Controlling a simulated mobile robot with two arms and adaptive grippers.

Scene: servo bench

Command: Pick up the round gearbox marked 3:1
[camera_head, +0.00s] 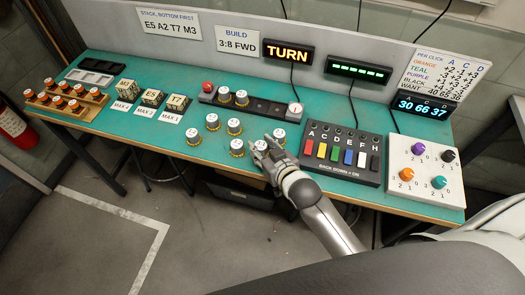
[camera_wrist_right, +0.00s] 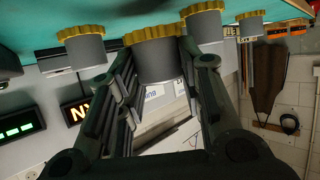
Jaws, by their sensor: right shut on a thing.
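Several round gearboxes with grey-white bodies and gold toothed rims stand mid-table, such as one at the left (camera_head: 193,138), one at the back (camera_head: 211,122) and one at the right (camera_head: 279,135). Their top marks are too small to read for sure. My right gripper (camera_head: 266,150) is shut on a round gearbox (camera_head: 261,145), at or just above the table. In the right wrist view this gearbox (camera_wrist_right: 155,58) sits between the fingers, gold rim toward the teal table; its mark is hidden there. My left gripper is not in view.
A black rail (camera_head: 262,108) with gearboxes stands behind. A switch box (camera_head: 343,155) with coloured levers is close right of the gripper, then a white dial panel (camera_head: 425,172). Neighbouring gearboxes stand close by. The table's front edge (camera_head: 215,167) is near.

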